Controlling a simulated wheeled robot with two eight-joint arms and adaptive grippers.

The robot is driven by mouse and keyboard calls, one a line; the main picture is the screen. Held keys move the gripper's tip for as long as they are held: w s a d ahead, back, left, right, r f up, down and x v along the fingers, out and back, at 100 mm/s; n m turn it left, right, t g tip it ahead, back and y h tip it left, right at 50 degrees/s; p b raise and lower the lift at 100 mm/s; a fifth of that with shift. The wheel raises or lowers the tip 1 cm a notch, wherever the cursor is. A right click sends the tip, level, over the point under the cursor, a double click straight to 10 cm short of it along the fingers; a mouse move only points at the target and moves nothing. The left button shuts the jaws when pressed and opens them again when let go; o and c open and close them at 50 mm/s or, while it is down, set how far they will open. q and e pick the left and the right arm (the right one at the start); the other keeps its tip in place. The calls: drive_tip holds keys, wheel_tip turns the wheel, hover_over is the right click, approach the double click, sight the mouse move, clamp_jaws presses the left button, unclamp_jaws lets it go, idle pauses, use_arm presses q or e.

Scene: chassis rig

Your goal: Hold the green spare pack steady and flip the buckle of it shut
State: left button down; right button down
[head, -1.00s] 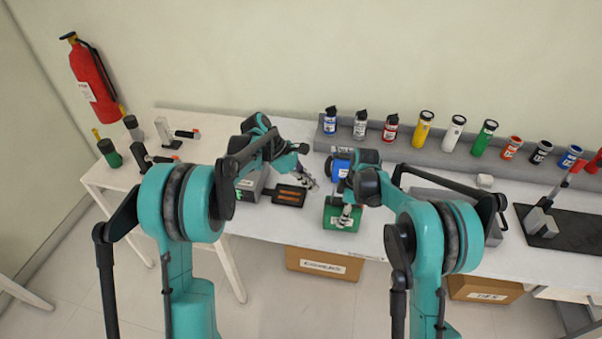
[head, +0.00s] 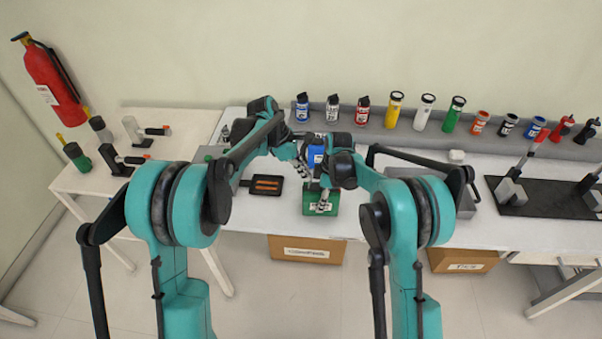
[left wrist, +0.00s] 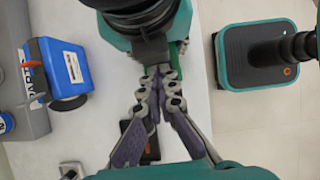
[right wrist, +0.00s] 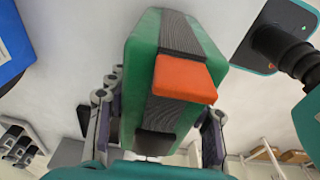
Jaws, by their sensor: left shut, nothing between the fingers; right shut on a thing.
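The green spare pack (head: 309,207) rests near the front edge of the bench, its upper part covered by my right gripper (head: 323,204) in the head view. In the right wrist view the pack (right wrist: 145,42) sits between the fingers of my right gripper (right wrist: 158,115), which is shut on its sides. A dark ribbed strap runs along the pack, and the orange buckle (right wrist: 183,78) stands out from it, seemingly tilted up. Contact with the pack cannot be told.
A blue case (left wrist: 68,70) stands behind the pack. A black tray with orange bars (head: 266,185) lies to the left. Several bottles and flashlights line the back ledge (head: 400,122).

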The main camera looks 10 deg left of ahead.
use_arm(q)
drive_tip(key=shift+d+y, duration=0.1)
drive_tip(key=shift+y, duration=0.3)
drive_tip(key=shift+a+f, duration=0.3)
drive_tip(key=shift+a, duration=0.45)
drive_tip(key=a+r, duration=0.8)
drive_tip(key=r, duration=0.2)
drive_tip(key=shift+s+a, duration=0.25)
drive_tip(key=shift+a, duration=0.05)
